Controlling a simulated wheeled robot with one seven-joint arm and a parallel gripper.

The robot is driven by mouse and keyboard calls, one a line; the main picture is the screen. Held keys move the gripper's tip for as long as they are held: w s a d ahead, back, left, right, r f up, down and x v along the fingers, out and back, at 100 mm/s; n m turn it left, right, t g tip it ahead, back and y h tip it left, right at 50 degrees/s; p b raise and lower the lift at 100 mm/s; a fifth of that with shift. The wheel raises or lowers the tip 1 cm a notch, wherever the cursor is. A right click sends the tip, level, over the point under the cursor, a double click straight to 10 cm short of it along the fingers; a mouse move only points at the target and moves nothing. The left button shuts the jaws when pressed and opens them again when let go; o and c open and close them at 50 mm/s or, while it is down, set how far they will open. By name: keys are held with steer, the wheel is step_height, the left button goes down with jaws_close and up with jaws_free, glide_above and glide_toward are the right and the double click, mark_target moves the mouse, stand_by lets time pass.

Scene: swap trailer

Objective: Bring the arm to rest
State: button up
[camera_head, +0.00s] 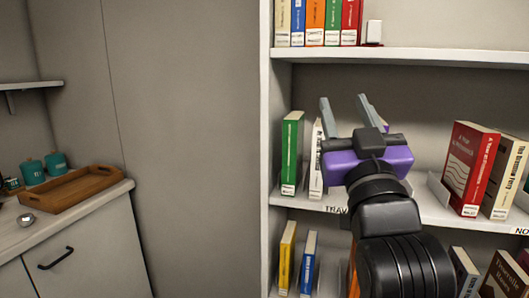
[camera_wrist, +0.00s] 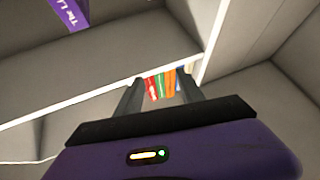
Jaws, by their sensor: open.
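My gripper (camera_head: 348,108) is purple and black with two grey fingers. In the head view it stands raised in front of the middle shelf (camera_head: 420,205) of a white bookcase, fingers pointing up and apart, with nothing between them. In the wrist view the gripper (camera_wrist: 162,90) shows its two dark fingers apart. Red, green and orange books (camera_wrist: 163,84) show beyond the gap, at a distance. My arm hides part of the middle and lower shelves.
A green book (camera_head: 291,153) and a white book (camera_head: 317,160) stand left of my gripper. The upper shelf (camera_head: 440,60) lies above. A counter at left carries a wooden tray (camera_head: 70,189) and teal canisters (camera_head: 56,163).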

steer(key=s+d+f+g+y+p, duration=0.1)
steer(key=s+f, duration=0.6)
steer(key=f, duration=0.4)
steer(key=s+d+f+g+y+p, duration=0.1)
steer(key=s+d+f, duration=0.1)
steer(key=s+f, duration=0.75)
steer(key=s+d+f+g+p, duration=0.1)
steer(key=s+f+g, duration=0.1)
steer(key=s+f, duration=0.4)
steer(key=s+d+f+m+g+h+p, duration=0.1)
steer(key=s+f+g, duration=0.2)
steer(key=s, duration=0.9)
steer(key=s+d+f+g+h+p, duration=0.1)
steer(key=s+d+f+g, duration=0.1)
steer(key=s+f, duration=0.7)
steer(key=shift+s+f+m+g, duration=0.2)
steer(key=shift+f+m+g, duration=0.1)
steer(key=shift+f+m, duration=0.1)
